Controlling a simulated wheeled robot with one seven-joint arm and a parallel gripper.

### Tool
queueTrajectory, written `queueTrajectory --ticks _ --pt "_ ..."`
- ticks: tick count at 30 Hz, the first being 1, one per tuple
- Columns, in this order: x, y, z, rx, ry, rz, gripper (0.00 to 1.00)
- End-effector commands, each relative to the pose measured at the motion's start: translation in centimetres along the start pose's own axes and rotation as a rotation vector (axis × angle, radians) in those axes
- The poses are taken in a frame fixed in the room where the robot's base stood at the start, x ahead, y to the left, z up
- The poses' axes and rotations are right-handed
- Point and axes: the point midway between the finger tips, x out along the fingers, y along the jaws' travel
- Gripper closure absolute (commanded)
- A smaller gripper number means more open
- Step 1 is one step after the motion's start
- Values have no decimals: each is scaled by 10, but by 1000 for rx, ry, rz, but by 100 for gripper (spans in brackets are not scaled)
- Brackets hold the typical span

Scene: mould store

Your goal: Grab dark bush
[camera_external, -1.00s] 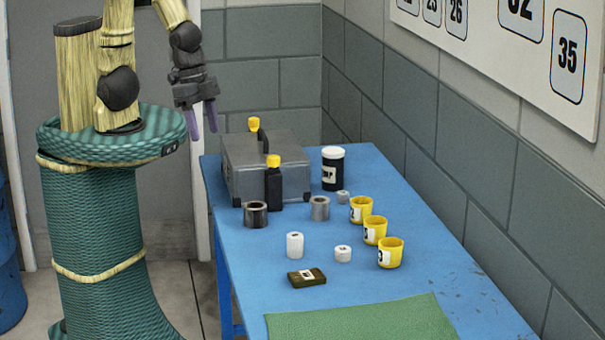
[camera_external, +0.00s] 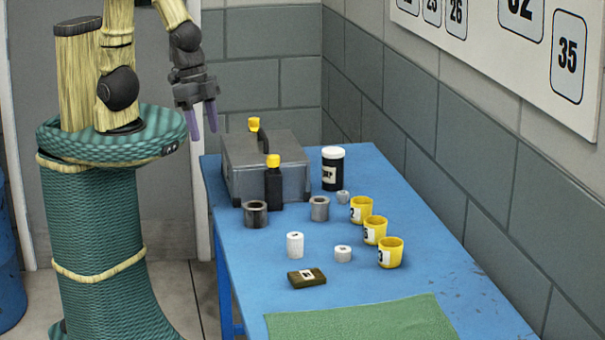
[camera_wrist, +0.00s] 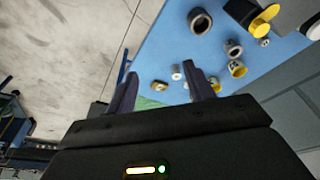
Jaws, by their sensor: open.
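The dark bush (camera_external: 255,218) is a short, dark ring standing on the blue table near its left edge, in front of the grey case and left of the black bottle. In the wrist view the dark bush (camera_wrist: 199,29) appears at the top, beyond the fingers. A lighter grey bush (camera_external: 319,210) stands to its right; it also shows in the wrist view (camera_wrist: 233,56). My gripper (camera_external: 204,125) is open and empty, high above and behind the table's far left corner, clear of the bush. Its two fingers are spread in the wrist view (camera_wrist: 163,72).
A grey case (camera_external: 290,180) and a black bottle with yellow cap (camera_external: 274,190) stand close to the dark bush. A black jar (camera_external: 333,172), several yellow cups (camera_external: 390,257), white pieces (camera_external: 295,246) and a dark olive block (camera_external: 306,279) occupy the table. A wall borders the right.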

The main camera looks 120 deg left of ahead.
Motion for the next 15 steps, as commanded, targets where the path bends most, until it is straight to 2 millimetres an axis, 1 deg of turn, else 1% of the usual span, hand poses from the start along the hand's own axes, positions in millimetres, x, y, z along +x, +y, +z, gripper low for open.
queueTrajectory --ticks 1,2,3,5,13,15 --pt "0 0 0 0 0 0 48" --pt "0 0 0 0 0 0 46" --pt "0 0 0 0 0 0 38" --pt "0 0 0 0 0 0 26" --pt "0 0 0 -1 1 1 26" --pt "3 4 -2 -9 4 7 26"
